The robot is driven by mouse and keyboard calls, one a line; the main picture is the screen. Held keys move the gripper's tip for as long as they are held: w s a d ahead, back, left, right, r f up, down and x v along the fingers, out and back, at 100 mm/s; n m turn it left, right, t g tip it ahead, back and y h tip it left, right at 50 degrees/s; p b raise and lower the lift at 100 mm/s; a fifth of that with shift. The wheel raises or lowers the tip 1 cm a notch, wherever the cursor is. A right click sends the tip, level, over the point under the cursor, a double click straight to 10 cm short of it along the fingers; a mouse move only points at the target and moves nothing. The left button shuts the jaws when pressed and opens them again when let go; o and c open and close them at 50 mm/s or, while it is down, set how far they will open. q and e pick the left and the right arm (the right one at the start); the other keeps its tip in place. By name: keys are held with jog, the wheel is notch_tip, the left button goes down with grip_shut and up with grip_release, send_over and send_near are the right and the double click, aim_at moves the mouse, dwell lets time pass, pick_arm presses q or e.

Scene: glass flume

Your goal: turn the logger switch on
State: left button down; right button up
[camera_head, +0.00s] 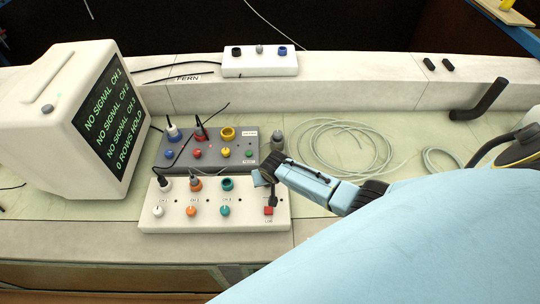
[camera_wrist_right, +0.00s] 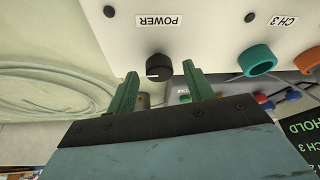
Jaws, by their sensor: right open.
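The white logger box (camera_head: 214,221) stands on the bench with coloured sockets, a row of knobs and a small red part (camera_head: 268,211) at its right end. In the right wrist view its panel (camera_wrist_right: 205,28) shows a POWER label (camera_wrist_right: 159,20), upside down, and a round black knob (camera_wrist_right: 158,67) beside it. My right gripper (camera_head: 264,176) is over the right end of the box. In the wrist view its green fingers (camera_wrist_right: 158,88) are open, with the black knob just beyond the gap between the tips. I cannot tell whether they touch it. My left gripper is not in view.
A grey box (camera_head: 211,160) with plugs and knobs stands behind the logger. A monitor (camera_head: 70,115) at left reads NO SIGNAL and 0 ROWS HOLD. Coiled tubing (camera_head: 345,147) lies right of the boxes. Another white box (camera_head: 260,64) sits on the back ledge.

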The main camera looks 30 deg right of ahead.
jog(key=v, duration=1.3)
jog(key=shift+a, duration=0.1)
